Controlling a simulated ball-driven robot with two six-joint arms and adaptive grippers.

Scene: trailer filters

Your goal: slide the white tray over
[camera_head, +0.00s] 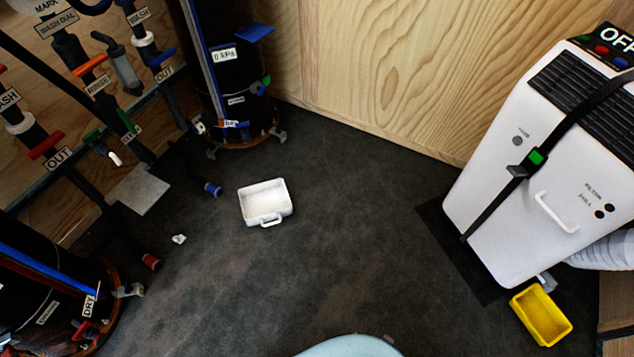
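The white tray (248,207) sits on the dark floor, a little left of the middle of the head view. It is a shallow open box with raised walls and a loop handle on its near side. It looks empty and stands apart from the things around it. Neither of my grippers shows in this view.
A black cylinder (216,84) stands behind the tray, and another (30,290) stands at lower left. Labelled pipes (110,85) line the left wall. A white machine (545,165) and a yellow tray (541,315) are at right. The central floor is clear.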

